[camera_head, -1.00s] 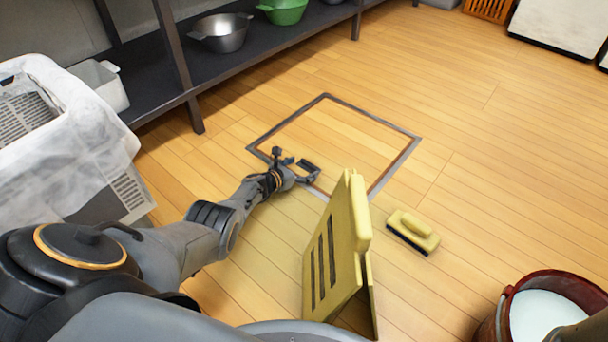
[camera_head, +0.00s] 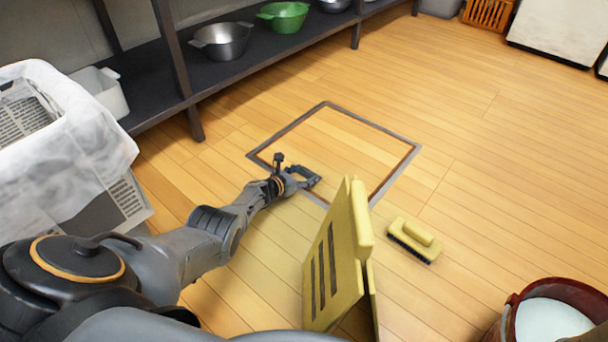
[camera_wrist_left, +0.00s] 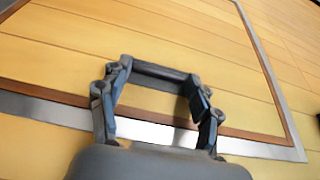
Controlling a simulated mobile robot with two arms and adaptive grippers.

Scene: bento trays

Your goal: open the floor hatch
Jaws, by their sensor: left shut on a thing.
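The floor hatch (camera_head: 345,145) is a square wood panel in a grey metal frame (camera_head: 270,141). It lies flat, level with the floor. My left gripper (camera_head: 314,181) is at the near edge of the hatch, at its near left side. In the left wrist view the gripper (camera_wrist_left: 160,82) is shut on a dark bar-like handle (camera_wrist_left: 160,71) just inside the frame (camera_wrist_left: 55,108). The fingers partly hide the handle's ends. My right gripper is not in view.
A yellow folding floor sign (camera_head: 338,262) stands close right of my left forearm. A yellow brush (camera_head: 415,240) and a bucket of white liquid (camera_head: 550,320) are on the right. A lined basket (camera_head: 75,140) and a shelf (camera_head: 160,95) stand left. Floor beyond the hatch is clear.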

